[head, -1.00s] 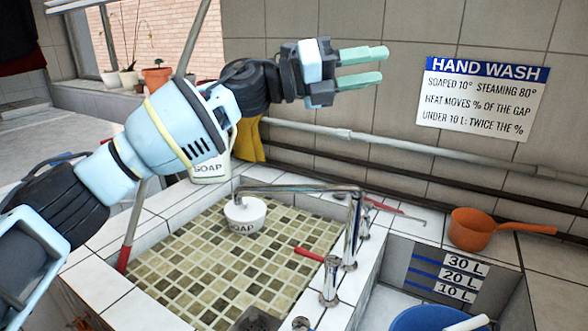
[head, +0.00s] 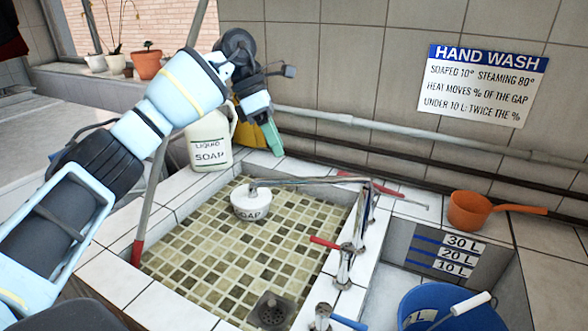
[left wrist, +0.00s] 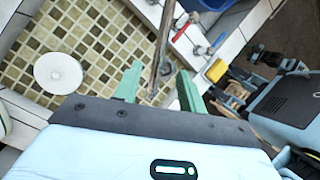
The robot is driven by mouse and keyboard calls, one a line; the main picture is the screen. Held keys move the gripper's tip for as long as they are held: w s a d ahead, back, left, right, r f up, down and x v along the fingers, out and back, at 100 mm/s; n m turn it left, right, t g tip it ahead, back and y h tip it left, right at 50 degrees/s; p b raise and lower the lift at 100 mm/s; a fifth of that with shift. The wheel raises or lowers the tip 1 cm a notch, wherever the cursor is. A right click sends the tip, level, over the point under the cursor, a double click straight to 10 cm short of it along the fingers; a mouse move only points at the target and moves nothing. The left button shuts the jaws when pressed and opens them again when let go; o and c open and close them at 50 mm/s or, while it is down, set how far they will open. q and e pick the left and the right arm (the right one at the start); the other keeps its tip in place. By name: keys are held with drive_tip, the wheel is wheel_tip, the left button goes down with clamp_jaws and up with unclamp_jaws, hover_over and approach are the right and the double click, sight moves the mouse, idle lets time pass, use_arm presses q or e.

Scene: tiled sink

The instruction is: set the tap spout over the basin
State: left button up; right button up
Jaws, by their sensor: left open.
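The tap spout (head: 310,181) is a long thin metal pipe. In the head view it runs left from its upright (head: 364,215) at the basin's right rim, over the tiled basin (head: 290,225). Its tip shows above a white SOAP tub (head: 250,205) in the basin. My left gripper (head: 273,138) is open, its green fingers pointing down behind the spout, near the back rim. In the left wrist view the spout (left wrist: 162,50) appears between the open fingers (left wrist: 160,88); I cannot tell whether they touch it.
A liquid soap jug (head: 209,140) stands on the back left rim beside my left arm. Red-handled valve (head: 342,262) and blue-handled valve (head: 322,315) stand on the right rim. A blue bucket (head: 410,305) and an orange dipper (head: 470,212) are farther right.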

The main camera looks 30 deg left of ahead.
use_arm(q)
drive_tip(key=shift+x, duration=3.95)
drive_tip(key=shift+d, duration=0.1)
clamp_jaws()
